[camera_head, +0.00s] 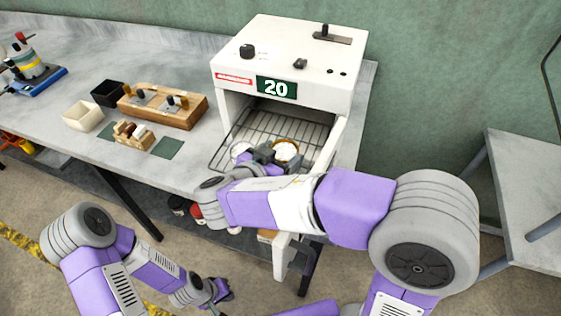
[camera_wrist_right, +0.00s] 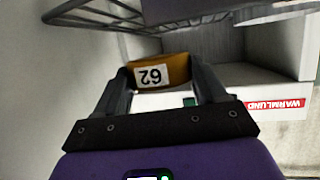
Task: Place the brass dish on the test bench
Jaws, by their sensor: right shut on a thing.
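The brass dish (camera_head: 286,151) has a brass-coloured rim and pale contents in the head view. My right gripper (camera_head: 270,153) is shut on it, in front of the oven's open chamber and over the wire rack. In the right wrist view the dish (camera_wrist_right: 160,72), with a white number label, sits between the fingers of my right gripper (camera_wrist_right: 160,88). Whether the dish touches the rack is unclear. The test bench (camera_head: 185,60) is the grey table under the oven. My left gripper (camera_head: 218,291) is low, in front of the bench; its finger opening is too small to judge.
The white oven (camera_head: 290,55) shows 20, and its wire rack (camera_head: 232,135) sticks out. A pale round item (camera_head: 240,149) is by the rack's left side. A wooden block holder (camera_head: 165,108), white tub (camera_head: 84,117) and black tub (camera_head: 108,93) stand left on the bench.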

